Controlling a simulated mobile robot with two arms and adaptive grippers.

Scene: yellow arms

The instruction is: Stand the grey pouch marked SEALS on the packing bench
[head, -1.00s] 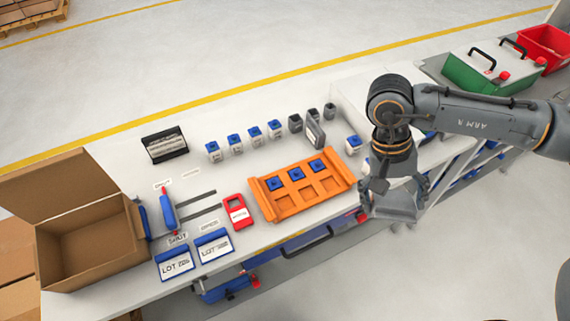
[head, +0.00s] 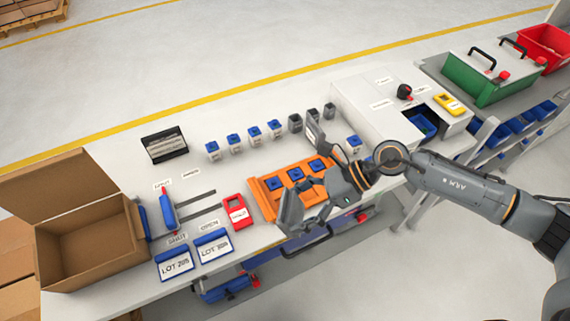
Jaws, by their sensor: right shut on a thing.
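My right gripper (head: 305,212) comes in from the right and hangs over the front of the orange tray, above the bench's front edge. It is shut on a grey thing (head: 290,210), which looks like the grey pouch. The SEALS marking cannot be read, and the thing is hard to tell apart from the grey fingers. The packing bench (head: 120,165) is white and runs across the view. My left gripper is not in view.
The orange tray (head: 262,205) holds blue-topped pieces. An open cardboard box (head: 90,245) stands left. Bare bench lies behind the tray.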

